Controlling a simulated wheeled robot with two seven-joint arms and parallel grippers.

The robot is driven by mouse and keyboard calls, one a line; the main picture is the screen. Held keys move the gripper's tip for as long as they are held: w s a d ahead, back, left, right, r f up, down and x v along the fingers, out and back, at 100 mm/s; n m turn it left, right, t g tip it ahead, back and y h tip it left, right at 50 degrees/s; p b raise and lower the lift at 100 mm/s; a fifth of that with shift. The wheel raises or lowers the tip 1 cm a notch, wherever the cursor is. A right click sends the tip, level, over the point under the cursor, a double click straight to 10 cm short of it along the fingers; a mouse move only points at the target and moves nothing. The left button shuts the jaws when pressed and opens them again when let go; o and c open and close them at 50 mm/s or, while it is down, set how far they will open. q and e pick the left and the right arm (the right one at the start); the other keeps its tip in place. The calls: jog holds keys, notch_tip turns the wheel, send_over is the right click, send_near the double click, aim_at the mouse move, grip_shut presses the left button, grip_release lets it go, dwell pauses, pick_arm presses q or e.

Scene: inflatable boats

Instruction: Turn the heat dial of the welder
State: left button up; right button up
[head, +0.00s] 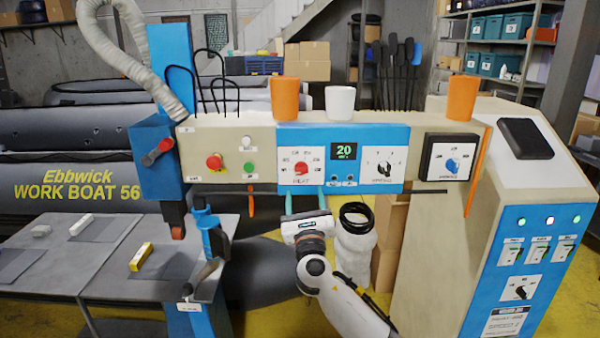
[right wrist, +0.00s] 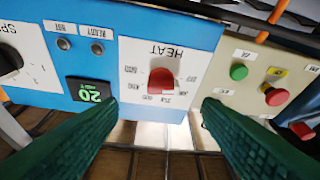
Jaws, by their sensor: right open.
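The heat dial (head: 301,168) is a red knob on a white plate marked HEAT, set in the blue part of the welder's panel (head: 267,140). In the right wrist view the heat dial (right wrist: 161,80) shows upside down, with numbers around it. A green display (head: 344,151) beside it reads 20. My right gripper (head: 306,196) is just below the dial plate, pointing up at it. In the right wrist view the green fingers of my right gripper (right wrist: 160,108) are spread wide, with nothing between them. The dial lies ahead, between the finger lines, apparently untouched. My left gripper is not in view.
A speed dial (head: 384,168) sits to the right on the panel. A red button (head: 214,162) and a green button (head: 249,167) sit to the left. A dark rail (head: 230,192) runs below the panel. Cups (head: 340,103) stand on top.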

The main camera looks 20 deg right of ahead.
aim_at(301, 174)
jog(key=x, duration=0.6)
jog(key=shift+w+a+f, duration=0.1)
jog(key=shift+w+a, duration=0.05)
jog(key=shift+w, duration=0.05)
jog(key=shift+x, duration=0.85)
jog(key=shift+c, duration=0.3)
jog(key=c, duration=0.9)
